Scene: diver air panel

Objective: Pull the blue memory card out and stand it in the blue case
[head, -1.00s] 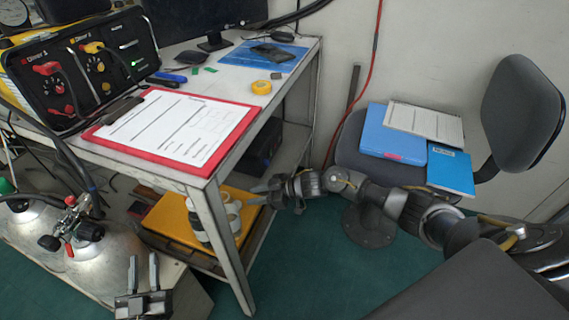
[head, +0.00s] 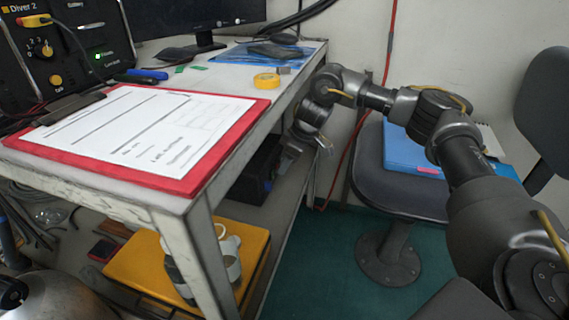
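I cannot make out a blue memory card in the head view. A flat blue case-like box (head: 405,150) lies on the chair seat at the right, partly hidden behind my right arm; I cannot tell whether it is the blue case. My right arm comes in from the right and bends down beside the table's right edge. My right gripper (head: 300,147) is small and low there, beside the table and below its top; its fingers are too unclear to show whether it is open or shut. My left gripper is not in view.
The table holds a red clipboard (head: 185,182), yellow tape (head: 267,80), a blue marker (head: 147,74), a blue mat (head: 235,56) with dark items on it, and a monitor (head: 190,15). A diver panel (head: 75,50) stands at left. A red hose (head: 389,45) hangs behind my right arm.

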